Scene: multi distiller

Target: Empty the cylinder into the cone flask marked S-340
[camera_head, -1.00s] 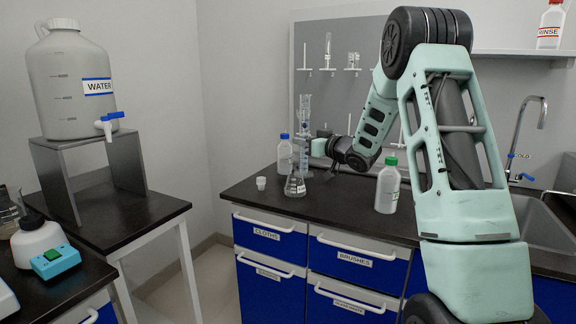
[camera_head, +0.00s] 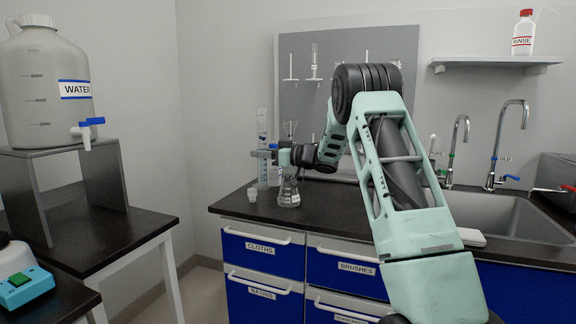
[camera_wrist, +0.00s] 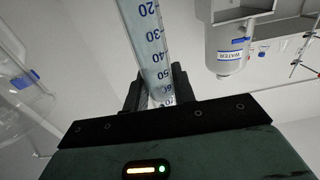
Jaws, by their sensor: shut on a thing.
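My gripper (camera_head: 264,154) is shut on the tall clear measuring cylinder (camera_head: 262,128) above the counter's left end. In the wrist view the cylinder (camera_wrist: 148,40) rises from between the jaws (camera_wrist: 158,92), with blue scale numbers. It looks about upright in the head view; its liquid level cannot be told. A clear cone flask (camera_head: 289,194) stands on the counter just right of and below my gripper. Its marking is not legible in the head view. Clear glassware with a blue label (camera_wrist: 24,80) shows at the left of the wrist view.
A clear bottle (camera_head: 273,174) is close by, partly hidden by my gripper. A pegboard (camera_head: 400,45) is behind, the sink (camera_head: 480,210) at right. The water jug (camera_head: 45,105) stands on a separate left table.

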